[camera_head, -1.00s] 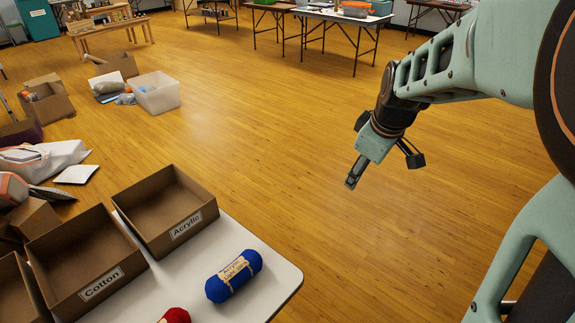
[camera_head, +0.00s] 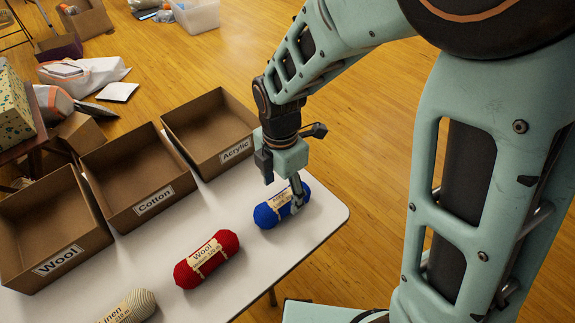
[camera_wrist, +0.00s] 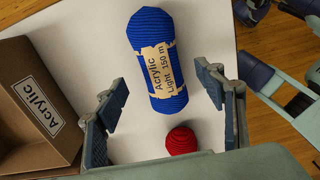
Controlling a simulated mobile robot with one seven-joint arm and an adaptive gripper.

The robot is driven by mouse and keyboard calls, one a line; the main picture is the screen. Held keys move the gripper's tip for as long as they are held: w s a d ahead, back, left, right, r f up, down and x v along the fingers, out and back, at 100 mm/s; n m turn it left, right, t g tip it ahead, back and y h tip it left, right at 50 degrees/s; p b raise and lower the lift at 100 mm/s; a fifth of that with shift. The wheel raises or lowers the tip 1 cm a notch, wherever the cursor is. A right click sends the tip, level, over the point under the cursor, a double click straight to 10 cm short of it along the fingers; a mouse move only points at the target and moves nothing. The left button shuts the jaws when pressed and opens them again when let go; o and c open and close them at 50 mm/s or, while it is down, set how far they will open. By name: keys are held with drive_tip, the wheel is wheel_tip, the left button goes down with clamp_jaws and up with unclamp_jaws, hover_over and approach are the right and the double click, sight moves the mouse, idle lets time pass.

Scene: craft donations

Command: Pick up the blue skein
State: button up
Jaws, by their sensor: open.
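The blue skein (camera_head: 268,214) lies on the white table near its right corner. Its paper band reads "Acrylic Light 150 m" in the wrist view (camera_wrist: 150,25). My gripper (camera_head: 297,197) is above the blue skein and covers part of it in the head view. In the wrist view my gripper (camera_wrist: 167,112) has its two fingers apart, with the lower end of the skein showing between and beyond them. Nothing is held. I cannot tell the exact height of the fingertips over the skein.
A red skein (camera_head: 207,259) labelled Wool and a cream Linen skein (camera_head: 130,307) lie on the table (camera_head: 165,245). Open cardboard boxes marked Wool (camera_head: 85,250), Cotton (camera_head: 170,197) and Acrylic (camera_head: 222,160) stand along the far left side. Bare tabletop surrounds the blue skein.

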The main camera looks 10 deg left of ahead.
sight(282, 198)
wheel_tip(282, 198, down, 6)
drive_tip(key=shift+d+r+b, duration=0.1)
drive_tip(key=shift+r+b, duration=0.05)
drive_tip(key=shift+b, duration=0.3)
drive_tip(key=shift+c, duration=0.5)
drive_tip(key=c, duration=1.2)
drive_tip(key=shift+o, duration=0.2)
drive_tip(key=shift+r, duration=0.1)
